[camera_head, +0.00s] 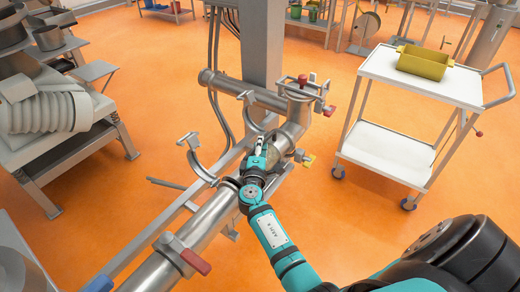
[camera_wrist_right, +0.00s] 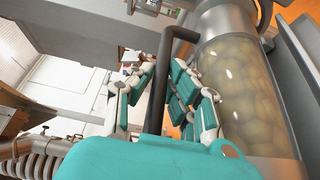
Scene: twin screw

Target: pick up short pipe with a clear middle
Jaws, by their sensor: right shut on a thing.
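The short pipe with a clear middle (camera_wrist_right: 240,75) fills the right of the right wrist view; pale, rounded lumps show through its clear wall. A dark bent handle (camera_wrist_right: 165,80) runs along its side. My right gripper (camera_wrist_right: 160,95) is shut on this handle, its teal finger pads on either side. In the head view the short pipe (camera_head: 284,147) is partly hidden behind my right gripper (camera_head: 262,147), in the pipe line between the long metal pipe and the elbow. I cannot tell if its ends touch them. My left gripper is not in view.
Open hinged clamps (camera_head: 200,160) stand beside the line. The long metal pipe (camera_head: 210,215) with a red-handled clamp runs to the lower left; a valve elbow (camera_head: 299,105) is beyond. A grey column (camera_head: 262,45) rises behind. A white cart (camera_head: 385,150) holds a yellow container (camera_head: 424,62).

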